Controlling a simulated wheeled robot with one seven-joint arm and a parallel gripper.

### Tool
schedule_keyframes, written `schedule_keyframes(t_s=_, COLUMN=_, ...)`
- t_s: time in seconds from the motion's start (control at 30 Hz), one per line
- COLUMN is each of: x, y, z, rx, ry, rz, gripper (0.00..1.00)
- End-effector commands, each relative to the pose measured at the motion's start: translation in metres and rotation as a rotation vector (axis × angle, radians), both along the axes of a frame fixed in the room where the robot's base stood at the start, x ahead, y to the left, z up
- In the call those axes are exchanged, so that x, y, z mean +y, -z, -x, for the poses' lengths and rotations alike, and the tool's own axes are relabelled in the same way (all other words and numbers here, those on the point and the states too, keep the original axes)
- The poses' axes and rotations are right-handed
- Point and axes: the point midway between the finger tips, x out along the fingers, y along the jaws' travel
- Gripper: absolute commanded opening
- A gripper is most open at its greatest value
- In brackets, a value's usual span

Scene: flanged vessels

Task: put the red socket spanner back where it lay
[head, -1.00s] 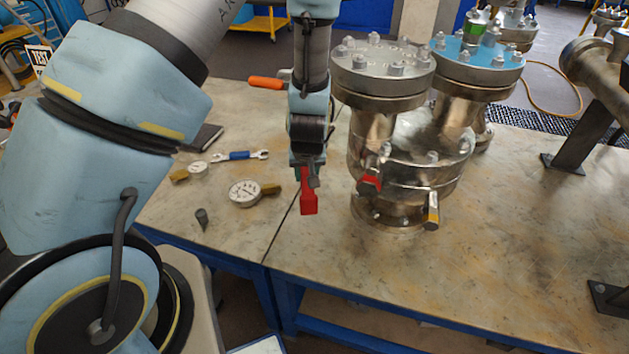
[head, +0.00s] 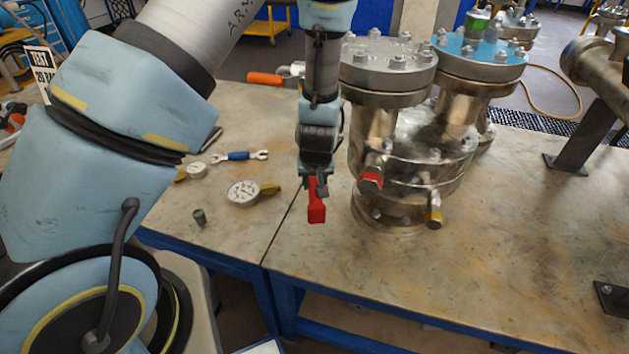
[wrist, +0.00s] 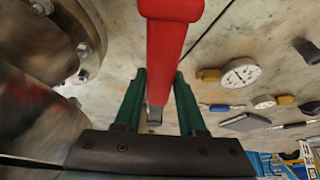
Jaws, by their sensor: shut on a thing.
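The red socket spanner (head: 316,208) hangs from my gripper (head: 315,177) in the head view. In the wrist view the red spanner (wrist: 170,50) runs between the two green fingers of my gripper (wrist: 158,105), which are shut on it. A small metal end of the spanner shows between the fingers. The spanner appears to be above the table, just left of the flanged vessel (head: 410,165); its exact height is unclear. I cannot tell which spot on the table it came from.
The table (head: 480,260) has bare room in front and right of the vessel. Left lie a gauge (head: 243,192), a smaller gauge (head: 196,170), a blue-handled spanner (head: 240,155) and a dark plug (head: 199,217). An orange-handled tool (head: 266,79) lies behind. A vessel with a blue lid (head: 480,60) stands behind right.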

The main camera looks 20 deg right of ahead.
Motion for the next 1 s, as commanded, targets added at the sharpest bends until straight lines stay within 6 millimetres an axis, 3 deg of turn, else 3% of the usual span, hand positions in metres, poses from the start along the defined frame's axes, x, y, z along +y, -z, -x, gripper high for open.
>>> schedule_keyframes(t_s=0.6, x=0.000, y=0.071, z=-0.001, rx=-0.002, ry=-0.001, rz=0.001, gripper=0.00)
schedule_keyframes(t_s=1.0, x=-0.001, y=0.084, z=-0.001, rx=-0.001, ry=-0.001, rz=0.002, gripper=0.00)
